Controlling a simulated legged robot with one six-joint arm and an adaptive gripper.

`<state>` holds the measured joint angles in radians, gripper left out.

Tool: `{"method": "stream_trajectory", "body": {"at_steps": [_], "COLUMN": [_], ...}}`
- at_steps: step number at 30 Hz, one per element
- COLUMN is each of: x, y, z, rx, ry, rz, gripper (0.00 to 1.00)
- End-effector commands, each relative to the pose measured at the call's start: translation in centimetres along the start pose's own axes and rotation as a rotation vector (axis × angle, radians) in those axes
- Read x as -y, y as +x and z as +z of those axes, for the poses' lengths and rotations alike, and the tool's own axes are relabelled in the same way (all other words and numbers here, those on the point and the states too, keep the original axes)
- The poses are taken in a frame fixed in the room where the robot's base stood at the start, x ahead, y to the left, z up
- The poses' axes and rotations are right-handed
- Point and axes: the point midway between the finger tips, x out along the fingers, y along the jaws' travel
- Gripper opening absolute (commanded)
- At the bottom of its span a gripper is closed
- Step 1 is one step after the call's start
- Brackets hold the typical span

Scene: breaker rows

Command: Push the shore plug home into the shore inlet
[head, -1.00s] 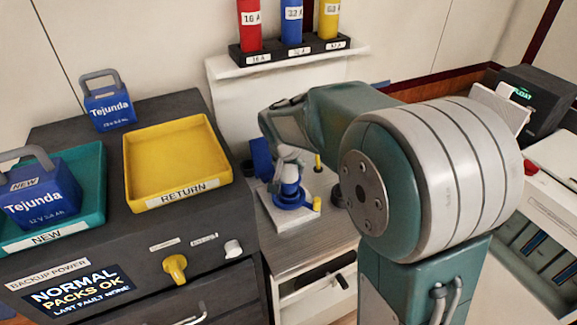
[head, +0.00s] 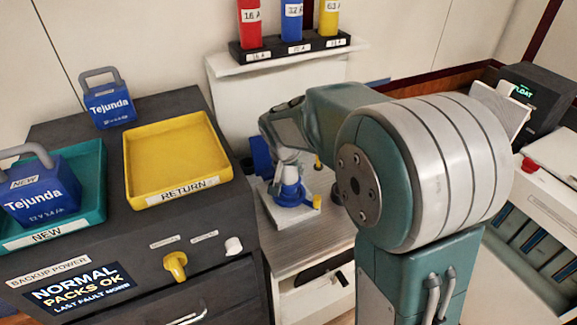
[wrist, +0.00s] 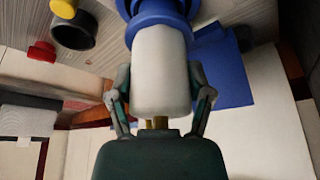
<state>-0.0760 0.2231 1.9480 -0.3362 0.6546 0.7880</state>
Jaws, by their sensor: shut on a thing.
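My gripper (wrist: 160,98) is shut on the white body of the shore plug (wrist: 160,72), with one finger on each side in the wrist view. The plug's far end meets the blue shore inlet (wrist: 198,35). In the head view the blue inlet (head: 292,194) stands on a pale base plate (head: 300,217), with a yellow tab at its right. My gripper is directly above it, and the plug looks upright and lined up with it. How deep the plug sits is hidden by the blue collar and my fingers.
A blue flap (head: 261,155) stands behind the inlet. A dark round cup (wrist: 73,32) and a red part (wrist: 41,51) lie beside it. A dark cabinet with the yellow RETURN tray (head: 175,160) is at left.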

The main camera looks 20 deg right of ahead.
Motion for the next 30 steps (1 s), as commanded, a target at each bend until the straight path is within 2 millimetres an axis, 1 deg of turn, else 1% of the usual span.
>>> {"method": "stream_trajectory", "body": {"at_steps": [30], "x": [0.0], "y": [1.9], "z": [0.8], "rx": [0.000], "ry": [0.000], "rz": [0.000], "gripper": [0.05]}}
